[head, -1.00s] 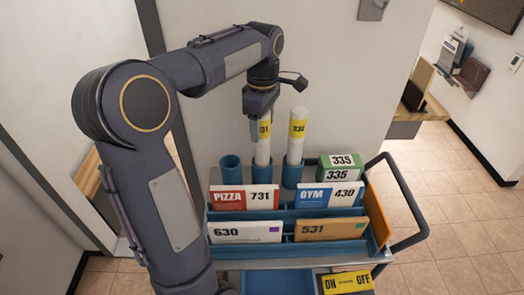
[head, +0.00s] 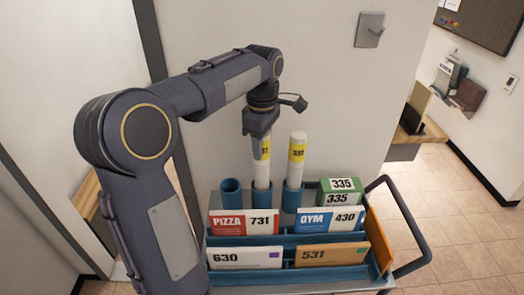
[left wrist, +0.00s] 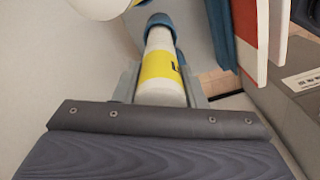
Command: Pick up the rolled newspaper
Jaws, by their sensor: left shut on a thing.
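A white rolled newspaper with a yellow label (head: 262,172) stands upright in the middle blue tube holder (head: 262,193) of the cart. My left gripper (head: 262,148) is shut on its upper part from above. In the left wrist view the roll (left wrist: 162,68) lies between the two fingers (left wrist: 162,88), its lower end in the blue holder (left wrist: 160,20). A second rolled newspaper (head: 297,155) with a yellow label stands in the blue holder to the right. My right gripper is not in view.
The left blue tube holder (head: 230,192) is empty. In front stand mail pieces: PIZZA 731 (head: 243,223), GYM 430 (head: 330,220), 630 (head: 243,257) and 531 (head: 330,256). A green box (head: 339,190) stands behind on the right. The cart handle (head: 408,215) juts right.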

